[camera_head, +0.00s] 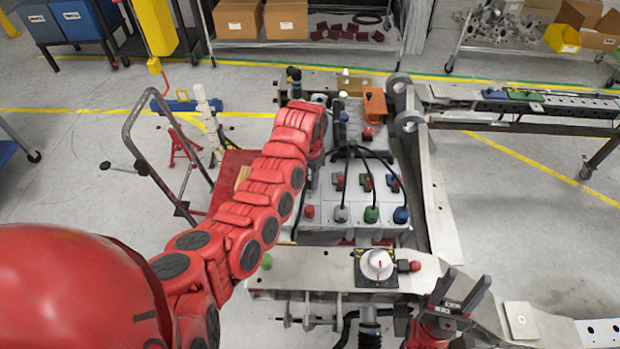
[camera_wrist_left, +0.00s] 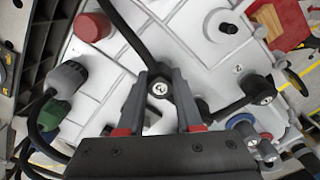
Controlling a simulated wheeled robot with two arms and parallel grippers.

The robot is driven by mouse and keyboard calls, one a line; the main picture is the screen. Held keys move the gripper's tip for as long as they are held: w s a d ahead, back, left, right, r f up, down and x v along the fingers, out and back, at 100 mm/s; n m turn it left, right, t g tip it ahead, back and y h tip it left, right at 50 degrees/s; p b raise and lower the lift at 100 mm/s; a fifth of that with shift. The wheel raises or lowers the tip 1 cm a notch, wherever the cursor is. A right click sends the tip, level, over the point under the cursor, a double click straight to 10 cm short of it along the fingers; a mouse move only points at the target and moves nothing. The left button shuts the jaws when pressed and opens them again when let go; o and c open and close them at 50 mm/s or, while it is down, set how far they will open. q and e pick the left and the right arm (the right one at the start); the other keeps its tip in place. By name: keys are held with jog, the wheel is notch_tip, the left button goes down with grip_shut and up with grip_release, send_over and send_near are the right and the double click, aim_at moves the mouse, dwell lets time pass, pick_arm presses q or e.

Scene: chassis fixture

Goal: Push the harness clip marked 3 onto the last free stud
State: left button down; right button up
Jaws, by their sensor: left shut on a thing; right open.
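My left gripper (camera_wrist_left: 163,78) is shut on a black clip (camera_wrist_left: 160,90) with a round pale marked face; the mark is too small to read surely. A black cable runs up from this clip in the left wrist view. The clip is close over the white panel (camera_wrist_left: 195,65); I cannot tell whether it touches it. A bare black stud (camera_wrist_left: 228,28) stands up and right of it. Another black clip (camera_wrist_left: 262,88) sits at the right, beside a printed mark. In the head view my red left arm hides the held clip. My right gripper (camera_head: 460,291) is open and empty.
Grey (camera_head: 341,214), green (camera_head: 371,214) and blue (camera_head: 401,215) cable plugs stand on the panel. A red knob (camera_wrist_left: 92,26) rises near the held clip. A white dial (camera_head: 377,263) sits on the front beam near my right gripper.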

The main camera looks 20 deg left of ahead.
pick_arm(q)
jog(key=shift+s+f+b, duration=0.1)
jog(key=shift+f+b, duration=0.2)
jog(key=shift+f, duration=0.2)
jog(key=c, duration=0.5)
grip_release()
jog(key=shift+r, duration=0.1)
notch_tip(320, 180, up, 5)
jog(key=shift+r+p, duration=0.1)
jog(key=shift+p, duration=0.95)
jog(key=shift+r, duration=0.35)
jog(key=shift+f, duration=0.1)
